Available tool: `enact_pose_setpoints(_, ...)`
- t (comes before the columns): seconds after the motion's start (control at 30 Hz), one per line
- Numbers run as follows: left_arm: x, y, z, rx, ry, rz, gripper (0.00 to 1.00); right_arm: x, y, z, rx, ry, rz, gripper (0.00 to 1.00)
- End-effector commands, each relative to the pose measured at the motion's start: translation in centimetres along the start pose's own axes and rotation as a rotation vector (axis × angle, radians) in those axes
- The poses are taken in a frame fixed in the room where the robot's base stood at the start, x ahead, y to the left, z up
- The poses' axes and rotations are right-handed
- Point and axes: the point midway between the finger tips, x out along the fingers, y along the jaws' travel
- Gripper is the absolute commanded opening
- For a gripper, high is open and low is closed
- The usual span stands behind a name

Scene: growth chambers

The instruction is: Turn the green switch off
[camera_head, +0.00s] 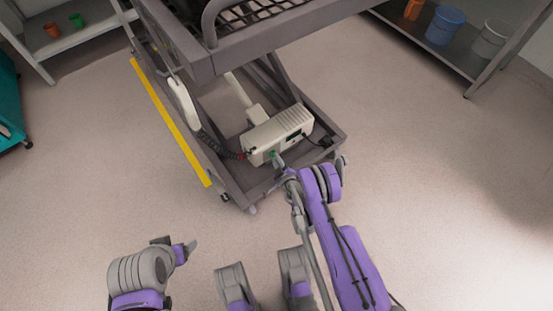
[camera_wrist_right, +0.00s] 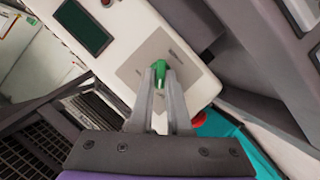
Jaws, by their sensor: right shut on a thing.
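The green switch (camera_wrist_right: 161,72) sits on a square plate on the front of a pale control box (camera_head: 277,133), which stands on the cart's lower frame. In the right wrist view the two fingers of my right gripper (camera_wrist_right: 160,78) are around the switch, shut on it. In the head view my right gripper (camera_head: 280,163) reaches the front of the box, and the green switch (camera_head: 273,153) shows only as a small patch at its tips. My left gripper (camera_head: 190,246) is low at the left, away from the box; its finger opening cannot be made out.
The box has a dark screen (camera_wrist_right: 83,26) and a red button. A grey lift cart (camera_head: 240,193) surrounds the box, with a white handset (camera_head: 184,103) and coiled cord at its left. Shelves with buckets (camera_head: 445,25) stand at the back right. The floor around is clear.

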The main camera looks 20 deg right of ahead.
Motion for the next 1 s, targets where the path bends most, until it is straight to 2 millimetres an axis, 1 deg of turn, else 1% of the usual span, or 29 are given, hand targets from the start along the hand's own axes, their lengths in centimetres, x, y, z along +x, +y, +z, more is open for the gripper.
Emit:
enact_pose_setpoints(0.3,0.10,0.00,0.02,0.000,0.000,0.000,0.75,0.02,-0.10,0.04,-0.074,0.000,0.031,0.00)
enact_pose_setpoints(0.77,0.10,0.00,0.02,0.000,0.000,0.000,0.75,0.03,-0.09,0.05,-0.085,-0.001,0.036,0.00)
enact_pose_setpoints(0.8,0.10,0.00,0.02,0.000,0.000,0.000,0.75,0.02,-0.08,0.05,-0.085,-0.001,0.036,0.21)
enact_pose_setpoints(0.93,0.10,0.00,0.02,0.000,0.000,0.000,0.75,0.03,-0.09,0.05,-0.084,0.000,0.035,0.44)
enact_pose_setpoints(1.0,0.10,0.00,0.02,0.000,0.000,0.000,0.75,0.03,-0.09,0.05,-0.084,0.000,0.035,0.46)
